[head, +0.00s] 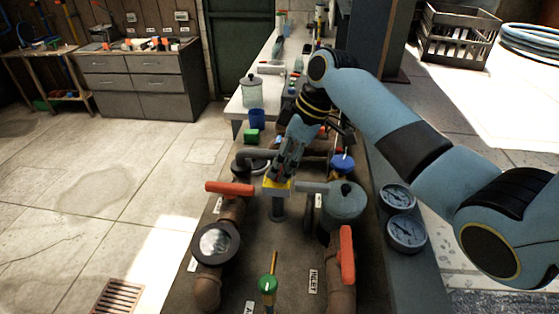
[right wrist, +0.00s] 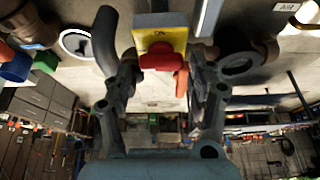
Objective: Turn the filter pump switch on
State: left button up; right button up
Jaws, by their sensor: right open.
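The pump switch is a red knob (right wrist: 162,58) on a yellow plate (right wrist: 160,37) with small dark lettering near its top edge in the right wrist view. In the head view, the yellow plate (head: 277,184) sits on a short post among the pipes, and my gripper hides most of the knob. My right gripper (head: 284,172) points down at the plate. In the right wrist view, the open fingers of my right gripper (right wrist: 165,70) stand on either side of the red knob, with nothing held. Contact with the knob cannot be told. My left gripper is not in view.
Two gauges (head: 404,231) (head: 397,196) sit on the right ledge.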

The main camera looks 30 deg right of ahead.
jog(key=shift+w+a+f, duration=0.15)
jog(key=shift+f, duration=0.25)
jog(key=shift+a+f, duration=0.1)
jog(key=shift+f, duration=0.15)
jog(key=shift+c, duration=0.8)
jog(key=c, duration=0.7)
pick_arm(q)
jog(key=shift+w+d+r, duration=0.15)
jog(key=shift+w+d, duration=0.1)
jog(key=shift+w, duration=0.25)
